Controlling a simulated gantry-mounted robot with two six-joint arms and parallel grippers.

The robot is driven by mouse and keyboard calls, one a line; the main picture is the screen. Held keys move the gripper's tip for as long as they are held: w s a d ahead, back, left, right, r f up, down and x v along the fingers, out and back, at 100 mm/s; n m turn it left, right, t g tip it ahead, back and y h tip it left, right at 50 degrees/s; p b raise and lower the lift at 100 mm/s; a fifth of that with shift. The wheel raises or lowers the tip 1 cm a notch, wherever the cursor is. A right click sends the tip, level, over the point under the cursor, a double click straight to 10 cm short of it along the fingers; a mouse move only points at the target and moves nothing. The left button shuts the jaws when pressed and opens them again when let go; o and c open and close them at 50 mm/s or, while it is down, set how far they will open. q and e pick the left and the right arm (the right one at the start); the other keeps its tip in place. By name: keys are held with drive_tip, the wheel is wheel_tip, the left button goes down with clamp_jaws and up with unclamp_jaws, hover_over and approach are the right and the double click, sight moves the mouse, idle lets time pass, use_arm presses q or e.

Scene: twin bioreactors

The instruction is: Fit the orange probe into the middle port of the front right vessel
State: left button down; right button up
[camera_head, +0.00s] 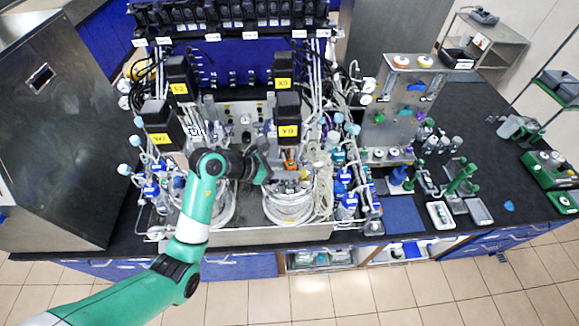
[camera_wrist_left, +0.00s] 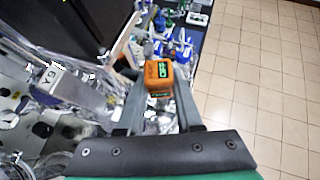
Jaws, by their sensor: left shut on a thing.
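My left gripper (camera_head: 283,168) comes in from the left and is at the front right vessel (camera_head: 288,208), close to its top. It is shut on the orange probe (camera_head: 291,165). In the left wrist view the probe's orange block (camera_wrist_left: 159,76) with a green and black display sits between the two fingers. The probe's lower end is hidden, and so is the middle port. I cannot tell whether the probe's tip is in a port. The vessel's black motor (camera_head: 288,107) with a yellow label stands just behind the gripper. My right gripper is in neither view.
Tubing and cables crowd both sides of the vessel. Blue-capped bottles (camera_head: 347,203) stand to its right. A second front motor (camera_head: 160,125) stands to the left. A blue mat (camera_head: 404,215) and small trays (camera_head: 440,215) lie on the black bench further right.

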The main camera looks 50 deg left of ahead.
use_arm(q)
drive_tip(key=shift+a+f, duration=0.2)
drive_tip(key=shift+a, duration=0.1)
